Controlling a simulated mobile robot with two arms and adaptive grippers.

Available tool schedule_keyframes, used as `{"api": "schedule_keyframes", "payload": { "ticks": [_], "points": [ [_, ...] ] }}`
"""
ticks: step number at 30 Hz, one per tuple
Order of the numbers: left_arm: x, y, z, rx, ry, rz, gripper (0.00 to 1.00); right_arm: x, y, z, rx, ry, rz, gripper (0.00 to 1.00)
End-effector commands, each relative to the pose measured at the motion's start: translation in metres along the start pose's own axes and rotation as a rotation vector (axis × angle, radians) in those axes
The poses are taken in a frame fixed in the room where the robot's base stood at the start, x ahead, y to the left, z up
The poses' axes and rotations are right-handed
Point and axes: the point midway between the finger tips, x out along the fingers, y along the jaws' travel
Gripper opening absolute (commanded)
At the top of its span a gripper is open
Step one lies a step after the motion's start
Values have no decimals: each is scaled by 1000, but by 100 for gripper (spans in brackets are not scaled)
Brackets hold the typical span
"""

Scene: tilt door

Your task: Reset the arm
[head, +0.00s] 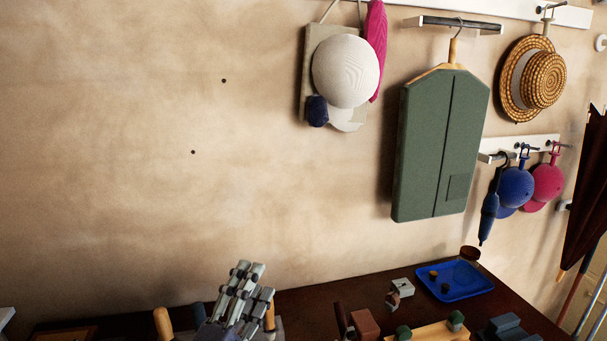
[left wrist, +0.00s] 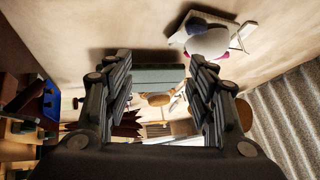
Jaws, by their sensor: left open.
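My left gripper (head: 249,272) rises at the bottom of the head view, left of centre, with its grey jointed fingers pointing up in front of the beige wall. In the left wrist view the left gripper (left wrist: 158,65) has its two fingers spread wide apart, with nothing held between them. The green garment on a hanger (head: 440,145) hangs on the wall to the right of the gripper, well apart from it. My right gripper is in neither view. No tilt door can be made out.
A dark table top (head: 400,285) runs along the bottom, with a blue tray (head: 455,281) and several small items. A white cap (head: 346,71), a straw hat (head: 541,80), a blue cap (head: 515,186) and a pink cap (head: 547,183) hang on the wall. The left wall is bare.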

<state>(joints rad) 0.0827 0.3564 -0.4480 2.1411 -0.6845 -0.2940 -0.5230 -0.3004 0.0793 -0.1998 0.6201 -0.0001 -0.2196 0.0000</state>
Motion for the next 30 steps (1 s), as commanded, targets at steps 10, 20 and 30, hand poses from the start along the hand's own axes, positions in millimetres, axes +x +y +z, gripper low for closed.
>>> {"api": "schedule_keyframes", "payload": {
  "ticks": [10,20,30],
  "points": [
    [-167,147,80,-773,-734,520,52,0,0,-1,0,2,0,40],
    [-331,201,44,-1137,-1234,878,52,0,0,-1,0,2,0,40],
    [-390,250,25,-1216,-1418,1022,52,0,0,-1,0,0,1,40]
  ]
}}
